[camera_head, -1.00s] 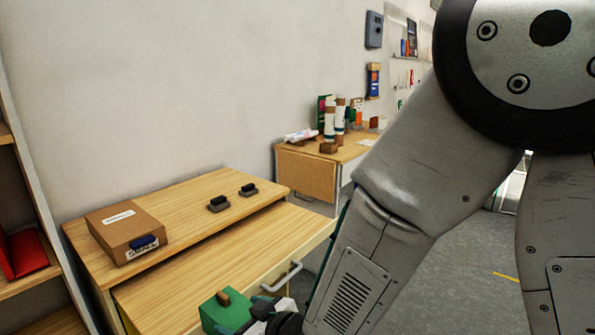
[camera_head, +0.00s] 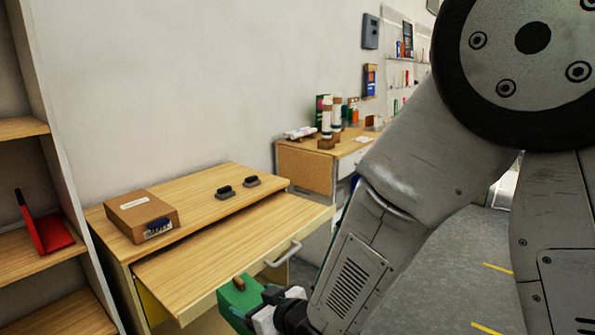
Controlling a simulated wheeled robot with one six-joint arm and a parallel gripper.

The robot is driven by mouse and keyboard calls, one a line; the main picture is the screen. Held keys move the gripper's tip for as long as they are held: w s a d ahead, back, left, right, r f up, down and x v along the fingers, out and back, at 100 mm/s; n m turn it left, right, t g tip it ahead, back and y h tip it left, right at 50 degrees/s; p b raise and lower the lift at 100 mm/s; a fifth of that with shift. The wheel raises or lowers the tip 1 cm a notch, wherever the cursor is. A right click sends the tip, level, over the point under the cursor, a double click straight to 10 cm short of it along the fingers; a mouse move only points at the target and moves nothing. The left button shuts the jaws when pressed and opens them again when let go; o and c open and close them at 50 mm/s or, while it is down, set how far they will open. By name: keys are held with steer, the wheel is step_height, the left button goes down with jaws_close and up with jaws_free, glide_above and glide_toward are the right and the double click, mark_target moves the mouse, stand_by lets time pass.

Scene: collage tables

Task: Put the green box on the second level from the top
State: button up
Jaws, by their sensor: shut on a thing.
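The green box (camera_head: 238,297) has a small brown knob on top and shows at the bottom of the head view. My gripper (camera_head: 262,312) is shut on it and holds it in front of the pulled-out drawer. The box's lower part is cut off or hidden by the gripper. The shelf unit stands at the left edge, with a bare upper board (camera_head: 20,127), a middle board (camera_head: 22,262) and a lower board (camera_head: 70,318). A red angled object (camera_head: 45,232) is on the middle board. The unit's top is out of view.
A wooden cabinet (camera_head: 205,196) with an open drawer (camera_head: 215,265) stands right of the shelf. A cardboard box (camera_head: 142,215) and two small dark objects (camera_head: 238,187) lie on its top. Another desk (camera_head: 305,170) with several items stands behind. Grey floor (camera_head: 440,270) is at right.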

steer(key=w+d+f+m+t+h, duration=0.3)
steer(key=w+d+m+h, duration=0.15)
steer(key=w+d, duration=0.85)
steer(key=w+d+f+m+t+h, duration=0.1)
steer(key=d+f+m+h, duration=0.1)
steer(key=d, duration=0.9)
steer(key=w+d+f+m+h, duration=0.1)
steer(key=d+f+m+h, duration=0.15)
steer(key=d, duration=0.85)
steer(key=s+f, duration=0.5)
steer(key=f, duration=0.1)
steer(key=shift+s+f, duration=0.25)
steer(key=shift+f, duration=0.1)
